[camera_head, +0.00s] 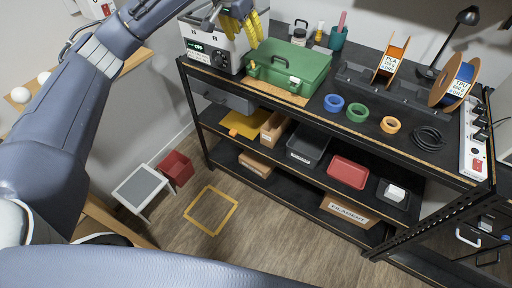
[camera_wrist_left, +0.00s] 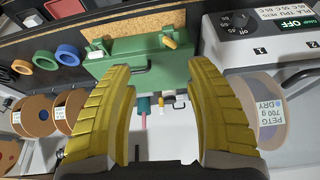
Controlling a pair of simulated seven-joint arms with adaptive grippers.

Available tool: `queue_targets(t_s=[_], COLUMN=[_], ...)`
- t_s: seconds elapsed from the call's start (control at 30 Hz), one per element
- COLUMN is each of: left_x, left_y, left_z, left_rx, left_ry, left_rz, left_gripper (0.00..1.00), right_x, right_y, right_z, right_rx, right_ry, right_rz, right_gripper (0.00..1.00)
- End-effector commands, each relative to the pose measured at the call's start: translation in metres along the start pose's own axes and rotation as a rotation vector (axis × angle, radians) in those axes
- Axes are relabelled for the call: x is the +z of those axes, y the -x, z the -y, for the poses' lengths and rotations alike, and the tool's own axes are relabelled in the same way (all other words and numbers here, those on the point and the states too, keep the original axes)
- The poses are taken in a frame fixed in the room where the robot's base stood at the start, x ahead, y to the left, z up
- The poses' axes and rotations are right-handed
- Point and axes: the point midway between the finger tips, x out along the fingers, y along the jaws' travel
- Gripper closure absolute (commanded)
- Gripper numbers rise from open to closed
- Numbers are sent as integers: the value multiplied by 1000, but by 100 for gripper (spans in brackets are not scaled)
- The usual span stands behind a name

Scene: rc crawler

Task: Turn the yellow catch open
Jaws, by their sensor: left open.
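The green case (camera_head: 303,66) lies shut on the bench top, beside the white dryer box. In the left wrist view the case (camera_wrist_left: 145,58) lies ahead of the fingers. The yellow catch (camera_wrist_left: 168,38) is on the case's front side, right of the handle, and stands out at a slant. A white catch (camera_wrist_left: 96,48) is on the left of the same side; it also shows in the head view (camera_head: 294,81). My left gripper (camera_head: 243,30) is open and empty above the case's left end, apart from the catch. Its yellow fingers (camera_wrist_left: 161,85) frame the case. My right gripper is out of view.
The white dryer box (camera_head: 212,50) stands close left of the case, beside my gripper. Blue (camera_head: 334,103), green (camera_head: 357,112) and orange (camera_head: 390,125) tape rolls lie to the right. A teal cup (camera_head: 338,38) stands behind. Bare cork (camera_head: 268,92) lies before the case.

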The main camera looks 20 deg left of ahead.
Motion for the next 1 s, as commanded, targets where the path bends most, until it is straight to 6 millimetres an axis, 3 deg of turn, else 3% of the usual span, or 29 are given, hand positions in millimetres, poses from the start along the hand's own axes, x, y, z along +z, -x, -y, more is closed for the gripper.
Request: queue_targets(t_s=[1.0], left_x=[65], left_y=[-133], left_z=[-80], left_rx=[41], left_ry=[-237], left_rz=[-103], left_gripper=[46], right_x=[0], right_y=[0], right_z=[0], right_rx=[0], right_ry=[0], right_rz=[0], right_gripper=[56])
